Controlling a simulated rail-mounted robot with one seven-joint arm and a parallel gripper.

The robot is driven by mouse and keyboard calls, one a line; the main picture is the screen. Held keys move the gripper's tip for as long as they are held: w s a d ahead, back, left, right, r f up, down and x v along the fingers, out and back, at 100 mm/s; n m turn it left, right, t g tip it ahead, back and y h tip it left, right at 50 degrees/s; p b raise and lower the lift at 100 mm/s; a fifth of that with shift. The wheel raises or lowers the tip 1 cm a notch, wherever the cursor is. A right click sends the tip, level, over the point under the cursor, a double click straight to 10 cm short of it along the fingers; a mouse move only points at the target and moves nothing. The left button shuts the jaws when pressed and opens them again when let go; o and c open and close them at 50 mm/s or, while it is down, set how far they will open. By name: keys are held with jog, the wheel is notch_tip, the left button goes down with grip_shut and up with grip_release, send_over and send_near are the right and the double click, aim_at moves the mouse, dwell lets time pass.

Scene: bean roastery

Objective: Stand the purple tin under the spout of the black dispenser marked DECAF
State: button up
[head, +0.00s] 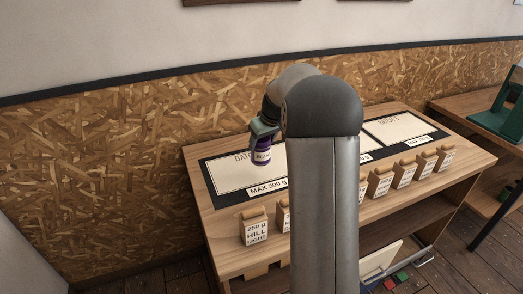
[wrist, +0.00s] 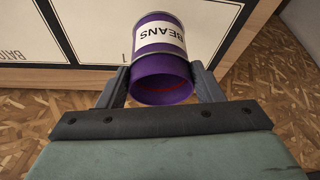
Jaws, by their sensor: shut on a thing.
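The purple tin (head: 261,154) with a white BEANS label is in my gripper (head: 262,137), held over the left part of the wooden bench. In the wrist view the tin (wrist: 163,80) sits between the two fingers of my gripper (wrist: 161,88), its dark open end facing the camera. The gripper is shut on it. No black dispenser marked DECAF shows in either view. My arm hides the middle of the bench.
The wooden bench (head: 224,222) carries white marked panels (head: 225,177), one reading MAX 500 g. Several labelled bags, one reading HILL LIGHT (head: 255,232), stand along its front edge. A green object (head: 497,118) stands on another table at the right.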

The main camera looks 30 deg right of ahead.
jog(key=shift+w+d+f+p, duration=0.35)
jog(key=shift+w+f, duration=0.55)
jog(key=shift+f, duration=0.65)
jog(key=shift+w+d+f+p, duration=0.3)
jog(key=shift+w+f, duration=0.65)
jog(key=shift+f, duration=0.6)
jog(key=shift+w+d+f+p, duration=0.35)
jog(key=shift+w+f, duration=0.55)
jog(key=shift+f, duration=0.65)
jog(key=shift+a, duration=0.1)
jog(key=shift+f, duration=0.15)
jog(key=o, duration=1.3)
